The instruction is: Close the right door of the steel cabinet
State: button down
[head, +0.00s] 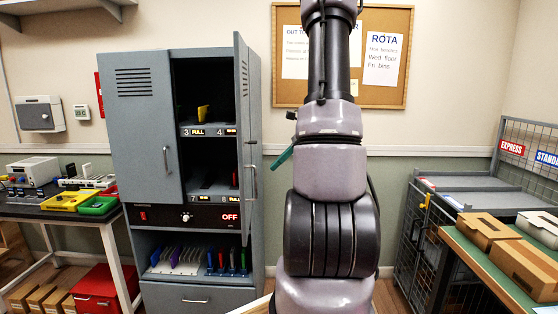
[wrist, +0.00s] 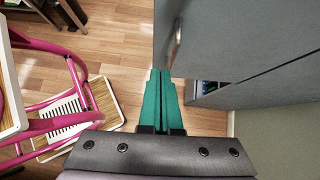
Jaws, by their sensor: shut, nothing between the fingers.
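The grey steel cabinet (head: 150,120) stands left of centre in the head view, its left door (head: 145,130) closed. Its right door (head: 242,120) stands open, swung out toward me and seen nearly edge-on, with a handle (head: 252,180) on its outer side. My gripper (head: 272,166) shows as green fingers to the right of that door. In the wrist view my gripper (wrist: 160,74) is shut and empty. A grey door panel (wrist: 240,35), apparently the right door's outer face, lies ahead and right, its handle (wrist: 176,42) just beyond the fingertips. Contact cannot be told.
Inside the cabinet are shelves with numbered labels and a yellow item (head: 203,113). A pink-framed step stool (wrist: 65,110) stands left in the wrist view. A side table (head: 50,213) with trays and a red box (head: 100,288) are left of the cabinet; a green bench (head: 490,262) is right.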

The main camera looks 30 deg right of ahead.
jog(key=w+a+f, duration=0.4)
jog(key=a, duration=0.2)
jog(key=shift+a, duration=0.35)
